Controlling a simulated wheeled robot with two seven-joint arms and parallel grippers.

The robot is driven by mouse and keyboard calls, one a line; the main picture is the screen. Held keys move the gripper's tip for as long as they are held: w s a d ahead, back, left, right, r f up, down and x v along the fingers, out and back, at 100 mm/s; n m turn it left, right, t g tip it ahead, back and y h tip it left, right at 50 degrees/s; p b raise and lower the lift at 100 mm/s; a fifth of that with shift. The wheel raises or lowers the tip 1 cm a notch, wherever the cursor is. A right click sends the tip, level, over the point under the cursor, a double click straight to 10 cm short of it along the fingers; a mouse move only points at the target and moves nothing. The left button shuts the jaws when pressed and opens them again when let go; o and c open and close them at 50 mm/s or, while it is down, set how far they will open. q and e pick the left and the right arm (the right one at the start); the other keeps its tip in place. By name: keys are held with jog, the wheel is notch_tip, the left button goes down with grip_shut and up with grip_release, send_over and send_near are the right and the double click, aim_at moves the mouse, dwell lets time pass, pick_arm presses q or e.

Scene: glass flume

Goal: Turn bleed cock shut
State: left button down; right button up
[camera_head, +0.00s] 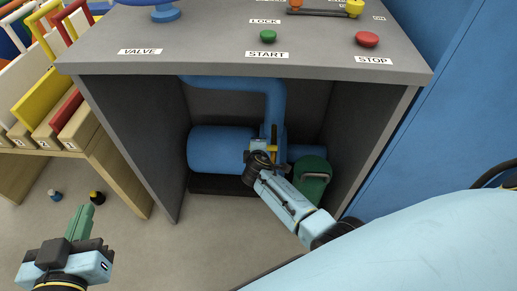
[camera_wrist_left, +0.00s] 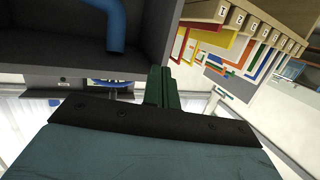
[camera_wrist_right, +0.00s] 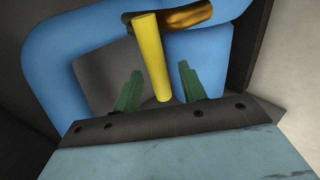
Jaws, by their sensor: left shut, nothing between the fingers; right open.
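The bleed cock has a yellow lever (camera_wrist_right: 152,58) on a brass body (camera_wrist_right: 190,16), in front of the blue pipe. In the right wrist view the lever slants down across the gap between the green fingers of my right gripper (camera_wrist_right: 160,72). The fingers stand apart on either side; I see no clear contact. In the head view the yellow lever (camera_head: 274,141) shows small, and my right wrist partly covers the cock. My left gripper (camera_head: 82,217) is shut and empty, low outside the cabinet at left; its closed fingers also show in the left wrist view (camera_wrist_left: 162,86).
The grey cabinet (camera_head: 126,98) is open at the front, with side walls around a blue cylinder (camera_head: 218,150) and blue pipe (camera_head: 275,98). Start (camera_head: 268,36) and stop (camera_head: 367,39) buttons sit on top. A wooden rack (camera_head: 98,160) stands at left.

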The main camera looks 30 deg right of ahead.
jog(key=shift+r, duration=0.1)
pick_arm(q)
jog(key=s+a+f+g+y+p, duration=0.2)
jog(key=s+a+f+g, duration=0.1)
jog(key=s+f+g, duration=0.35)
jog(key=s+a+f+g+y+p, duration=0.25)
jog(key=s+a+f+g, duration=0.2)
jog(key=s, duration=0.25)
notch_tip(320, 180, down, 7)
jog(key=w+g+p, duration=0.1)
jog(key=p, duration=0.1)
jog(key=shift+w+a+n, duration=0.25)
jog(key=shift+a+n, duration=0.1)
jog(key=shift+n, duration=0.05)
pick_arm(e)
jog(key=v, duration=1.3)
jog(key=shift+s, duration=0.15)
pick_arm(q)
jog(key=shift+h, duration=0.25)
pick_arm(e)
jog(key=shift+a, duration=0.15)
